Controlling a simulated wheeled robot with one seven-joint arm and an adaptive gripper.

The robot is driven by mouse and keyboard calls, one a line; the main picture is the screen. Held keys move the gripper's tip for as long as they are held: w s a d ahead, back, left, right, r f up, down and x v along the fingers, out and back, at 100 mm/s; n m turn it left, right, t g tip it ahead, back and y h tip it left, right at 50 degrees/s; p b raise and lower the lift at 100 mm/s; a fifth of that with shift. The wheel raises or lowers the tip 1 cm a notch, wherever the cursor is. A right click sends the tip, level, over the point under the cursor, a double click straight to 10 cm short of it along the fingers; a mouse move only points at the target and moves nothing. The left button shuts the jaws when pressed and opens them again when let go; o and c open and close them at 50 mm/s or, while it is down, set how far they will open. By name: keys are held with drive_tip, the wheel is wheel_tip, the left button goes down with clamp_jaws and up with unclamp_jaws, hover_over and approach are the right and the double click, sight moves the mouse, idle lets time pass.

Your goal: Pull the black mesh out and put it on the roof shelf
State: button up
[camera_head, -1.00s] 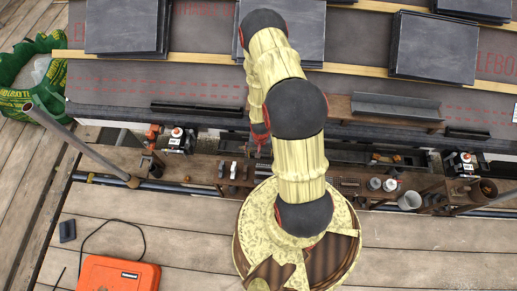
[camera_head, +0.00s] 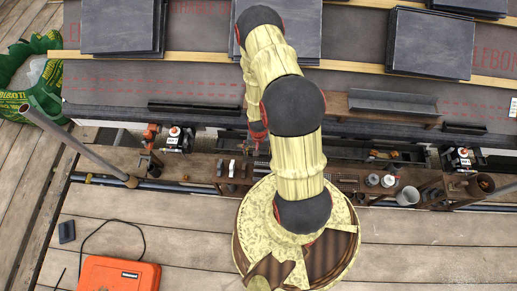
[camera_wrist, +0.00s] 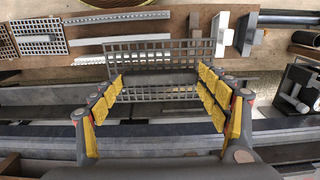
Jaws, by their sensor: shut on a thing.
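The black mesh (camera_wrist: 158,92), a dark flat grid, is in the middle of the wrist view. My gripper (camera_wrist: 160,82) has its yellow-padded fingers on the left and right sides of the mesh and is shut on it. The mesh is tilted in front of the wooden bench. In the head view my arm covers the gripper and the mesh cannot be made out. A brown wooden shelf (camera_head: 340,107) lies on the lower roof slope, right of my arm, with a dark grey angled trough (camera_head: 394,103) on it.
The tool bench (camera_wrist: 180,18) holds other grids (camera_wrist: 40,35), perforated strips and blocks. Stacks of slates (camera_head: 430,42) lie on the roof. Black strips (camera_head: 195,107) lie along its lower edge. A tilted pipe (camera_head: 75,145) and cups (camera_head: 407,196) stand near the bench.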

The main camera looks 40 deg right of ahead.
drive_tip(key=shift+r+p, duration=2.3)
drive_tip(key=shift+r, duration=1.15)
